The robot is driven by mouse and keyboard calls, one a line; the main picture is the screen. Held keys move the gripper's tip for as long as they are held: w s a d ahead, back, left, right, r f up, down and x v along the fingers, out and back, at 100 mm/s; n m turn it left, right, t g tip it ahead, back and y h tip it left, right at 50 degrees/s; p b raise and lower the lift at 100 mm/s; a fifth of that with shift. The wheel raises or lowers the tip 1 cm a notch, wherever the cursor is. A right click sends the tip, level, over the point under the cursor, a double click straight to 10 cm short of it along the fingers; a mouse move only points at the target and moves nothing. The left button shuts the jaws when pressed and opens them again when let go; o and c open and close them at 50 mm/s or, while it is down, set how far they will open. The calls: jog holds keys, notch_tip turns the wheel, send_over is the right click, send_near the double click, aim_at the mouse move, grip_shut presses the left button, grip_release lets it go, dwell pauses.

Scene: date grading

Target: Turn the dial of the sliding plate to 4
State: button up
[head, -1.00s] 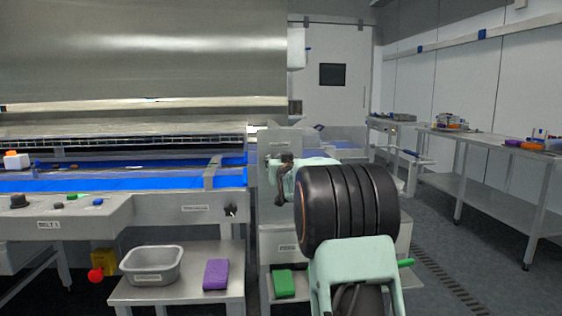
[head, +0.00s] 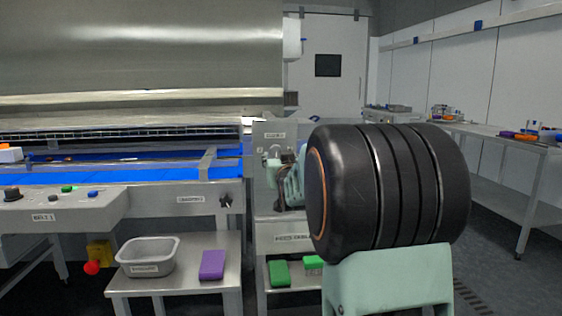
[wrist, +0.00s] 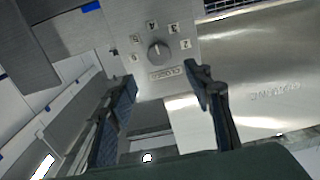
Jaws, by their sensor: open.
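The dial (wrist: 158,49) is a small round dark knob on a grey plate in the wrist view. The numbers 2 to 6 stand in an arc around it, upside down in this view, with the 4 near the top. A small label lies below the knob. I cannot tell surely which number its mark points to. My gripper (wrist: 161,78) is open and empty. Its fingertips are on either side below the knob in the picture, apart from it. In the head view my gripper (head: 272,167) is small and partly hidden by my arm, in front of a grey cabinet.
A blue conveyor (head: 120,173) runs at the left behind a control panel (head: 60,210). A lower table (head: 180,287) holds a grey tub (head: 148,257) and a purple block (head: 213,265). Green blocks (head: 279,273) lie right of it. Side tables (head: 500,150) line the right wall.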

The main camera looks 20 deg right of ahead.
jog(key=shift+v, duration=1.25)
